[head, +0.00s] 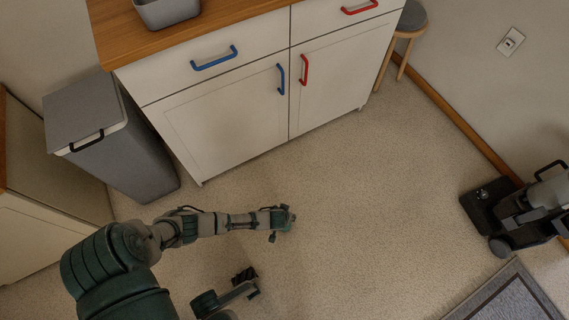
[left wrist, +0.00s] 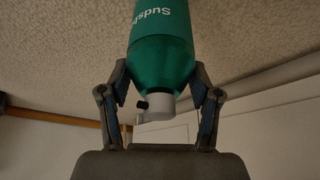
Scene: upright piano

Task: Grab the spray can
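The spray can (left wrist: 162,45) is a green cylinder with white lettering and a white nozzle with a small dark tip. In the left wrist view its nozzle end points down the picture, towards my palm, and its far end is cut off. My left gripper (left wrist: 160,80) has one finger on each side of the can's nozzle end. I cannot tell whether the fingers press on it. In the head view my left gripper (head: 282,222) is low over the carpet; the can is not clearly distinguishable there. My right gripper (head: 245,277) is small and dark near the bottom, its opening unclear.
A white cabinet (head: 215,125) with blue and red handles stands ahead, a grey bin (head: 135,150) to its left. A stool (head: 408,25) is at the back right, a dark machine (head: 510,215) at the right and a mat (head: 505,300) below. The carpet between is clear.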

